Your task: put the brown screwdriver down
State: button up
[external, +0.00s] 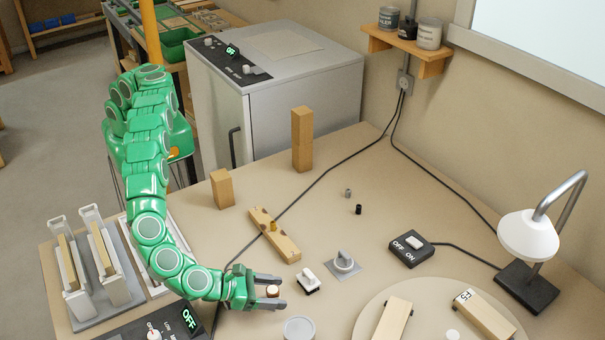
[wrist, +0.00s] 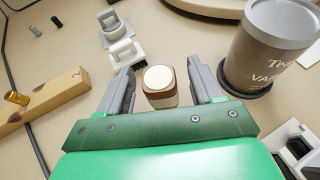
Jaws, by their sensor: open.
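My gripper (external: 283,290) is low over the bench near its front, with its fingers open. In the wrist view, a small brown piece with a cream round top (wrist: 159,82) stands between the fingers of my gripper (wrist: 160,70), with a gap on each side. The same piece shows in the external view (external: 272,291). It may be the end of the brown screwdriver, but only its top and side show and no shaft is visible. I cannot tell what is under it.
A wooden block with a brass peg (external: 284,247) lies behind. A round turntable (external: 366,318) is at right.

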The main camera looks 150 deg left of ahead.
jog(key=shift+d+r, duration=0.15)
jog(key=shift+r, duration=0.05)
jog(key=v, duration=1.1)
jog(key=shift+s+d, duration=0.2)
jog(key=shift+d, duration=0.1)
